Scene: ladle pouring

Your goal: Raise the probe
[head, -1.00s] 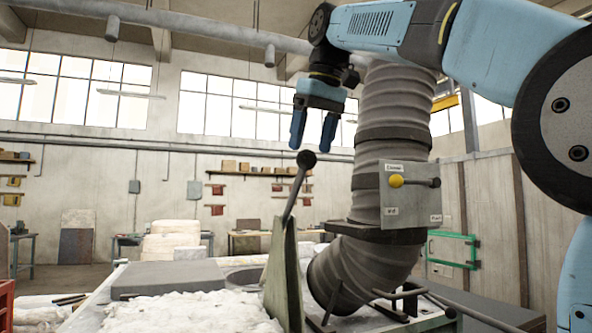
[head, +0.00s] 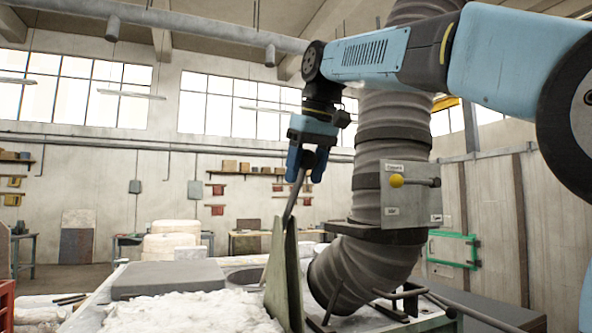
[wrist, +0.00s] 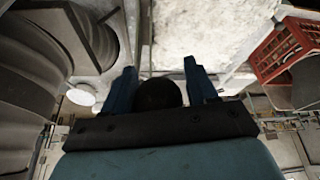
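My gripper (head: 307,176) points down over the lever, a slanted grey rod (head: 294,200) with a black ball knob, which rises from a green upright plate (head: 284,275). The knob (wrist: 158,95) sits between my two blue fingers in the wrist view. The fingers are apart, one on each side of it, and I see no firm grip. In the head view the knob is mostly hidden by the gripper. I cannot pick out a separate probe.
A thick grey ribbed duct (head: 385,140) stands close right of my gripper, bearing a labelled box (head: 408,205) with a yellow-knobbed handle. White lumpy material (head: 180,312) and a grey slab (head: 168,278) lie at lower left. A red crate (wrist: 290,50) shows in the wrist view.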

